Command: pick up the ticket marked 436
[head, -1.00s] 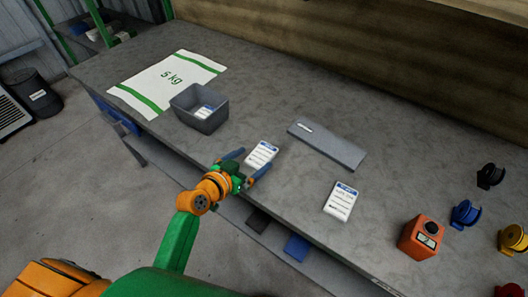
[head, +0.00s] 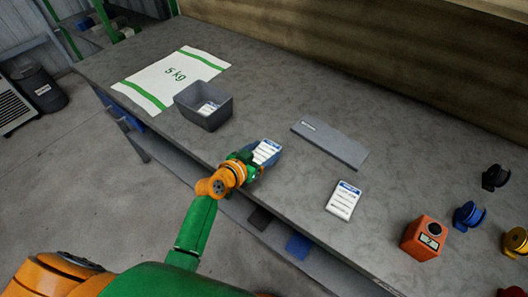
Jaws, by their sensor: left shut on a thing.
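A white ticket with a blue header (head: 266,152) is at the front edge of the bench, between the fingers of my left gripper (head: 259,158), which is shut on it. The print on it is too small to read. A second ticket (head: 343,201) lies flat on the bench to the right, away from the gripper. A third ticket (head: 208,108) lies inside the grey bin. I cannot read the number 436 on any of them. My right gripper is not in view.
A flat grey bar (head: 330,144) lies behind. An orange device (head: 424,238) and coloured spools (head: 468,214) are at the right.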

